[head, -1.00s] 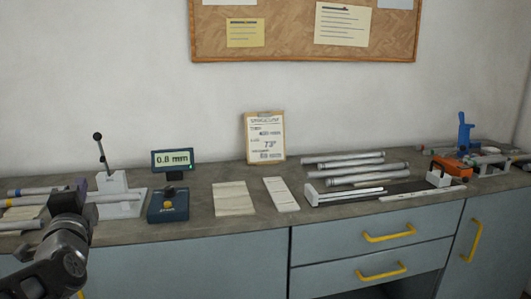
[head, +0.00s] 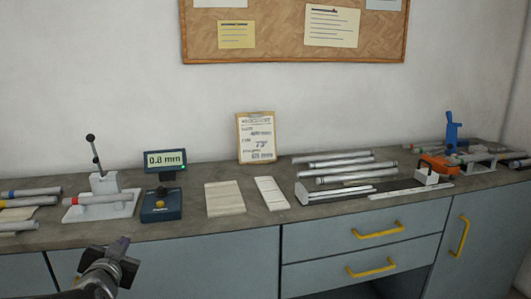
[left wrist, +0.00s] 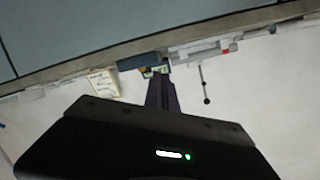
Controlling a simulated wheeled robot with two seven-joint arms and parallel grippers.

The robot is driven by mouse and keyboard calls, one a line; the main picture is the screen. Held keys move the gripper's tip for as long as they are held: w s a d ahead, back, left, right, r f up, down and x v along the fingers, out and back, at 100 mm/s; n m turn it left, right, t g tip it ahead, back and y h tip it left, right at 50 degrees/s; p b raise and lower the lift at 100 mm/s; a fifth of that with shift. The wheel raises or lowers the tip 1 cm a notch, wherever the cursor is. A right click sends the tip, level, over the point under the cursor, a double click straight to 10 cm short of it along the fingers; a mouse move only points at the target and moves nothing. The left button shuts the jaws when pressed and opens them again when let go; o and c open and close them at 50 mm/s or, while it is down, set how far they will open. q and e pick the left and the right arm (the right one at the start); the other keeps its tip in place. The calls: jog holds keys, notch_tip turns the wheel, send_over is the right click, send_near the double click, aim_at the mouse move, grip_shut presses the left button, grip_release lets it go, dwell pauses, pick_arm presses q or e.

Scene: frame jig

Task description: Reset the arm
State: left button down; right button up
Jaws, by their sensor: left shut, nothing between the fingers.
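My left gripper (head: 121,250) is in front of the bench at the lower left of the head view, below the worktop edge. Its fingers are shut and hold nothing. In the left wrist view my shut fingers (left wrist: 161,92) point toward the bench, which appears upside down. My right gripper is not in view. A white jig (head: 104,199) with an upright black-knobbed lever holds a tube with a red band (head: 90,200). The dark blue gauge (head: 162,202) reads 0.8 mm and stands to the right of the jig.
The worktop (head: 240,222) also carries pale plates (head: 225,198), a clipboard (head: 256,138), several grey tubes (head: 345,166), and an orange and blue clamp device (head: 437,163) at the right. Drawers with yellow handles (head: 377,230) are below. The space before the cabinets is free.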

pick_arm(q)
jog(key=s+d+f+n+g+h+p, duration=0.1)
jog(key=s+d+f+g+h, duration=0.1)
jog(key=d+f, duration=0.45)
jog(key=s+d+f+n+g+h+p, duration=0.15)
jog(key=d+f, duration=0.25)
jog(key=f, duration=0.6)
jog(key=s+d+f+n+g+h, duration=0.1)
jog(key=d+f+n+g+h, duration=0.1)
jog(key=d+f, duration=0.45)
jog(key=s+d+f+g+h+p, duration=0.1)
jog(key=s+d+f+g, duration=0.2)
jog(key=s+d+f, duration=0.2)
jog(key=s+d+f+g+h+p, duration=0.1)
jog(key=s+d+f, duration=0.4)
jog(key=s, duration=0.6)
jog(key=s+d+f+g+h+p, duration=0.1)
jog(key=s+d+f+g, duration=0.3)
jog(key=s+f, duration=0.3)
jog(key=shift+s+d+f+m+g, duration=0.2)
jog(key=shift+s+d+m+g, duration=0.15)
jog(key=shift+s+d, duration=0.45)
jog(key=shift+a, duration=0.1)
jog(key=shift+s, duration=0.1)
